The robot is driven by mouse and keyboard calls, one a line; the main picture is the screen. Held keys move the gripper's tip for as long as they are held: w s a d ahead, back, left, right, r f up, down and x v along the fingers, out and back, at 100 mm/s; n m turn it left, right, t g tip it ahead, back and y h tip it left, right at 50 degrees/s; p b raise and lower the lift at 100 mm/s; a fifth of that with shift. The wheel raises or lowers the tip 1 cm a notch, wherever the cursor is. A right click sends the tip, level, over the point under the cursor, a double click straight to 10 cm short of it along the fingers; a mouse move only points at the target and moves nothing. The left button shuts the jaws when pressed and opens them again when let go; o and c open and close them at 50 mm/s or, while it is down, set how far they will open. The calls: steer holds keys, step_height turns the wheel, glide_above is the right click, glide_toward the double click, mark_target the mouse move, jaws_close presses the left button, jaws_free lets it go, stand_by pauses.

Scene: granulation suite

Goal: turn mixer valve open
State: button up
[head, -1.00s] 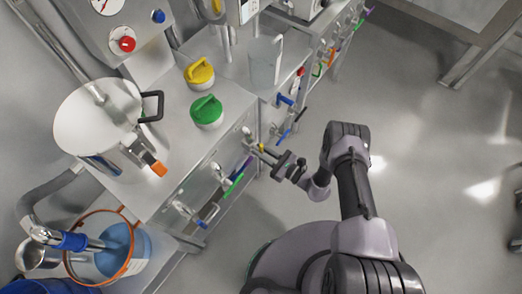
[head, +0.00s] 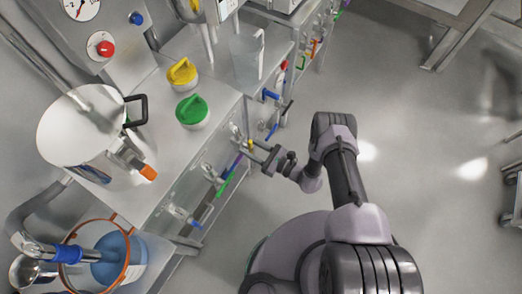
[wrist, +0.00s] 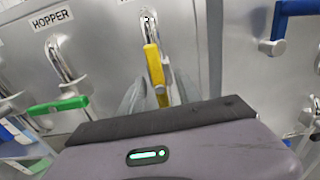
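A yellow valve handle (wrist: 153,65) hangs down from a bent steel pipe on the panel, below a label that is cut off at the top of the wrist view. My gripper (wrist: 158,95) is at this handle, with one finger on each side of its lower part; the fingers look apart, with small gaps beside the handle. Whether either finger touches it is hard to tell. In the head view my gripper (head: 251,149) is at the cabinet front, and the yellow handle (head: 250,143) shows only as a small patch there.
A green handle (wrist: 58,105) under the HOPPER label is to the left, and a blue handle (wrist: 280,18) is to the right.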

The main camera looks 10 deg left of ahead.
steer(key=p+v, duration=0.3)
steer(key=v, duration=1.4)
steer(key=shift+d, duration=0.2)
steer(key=shift+s, duration=0.1)
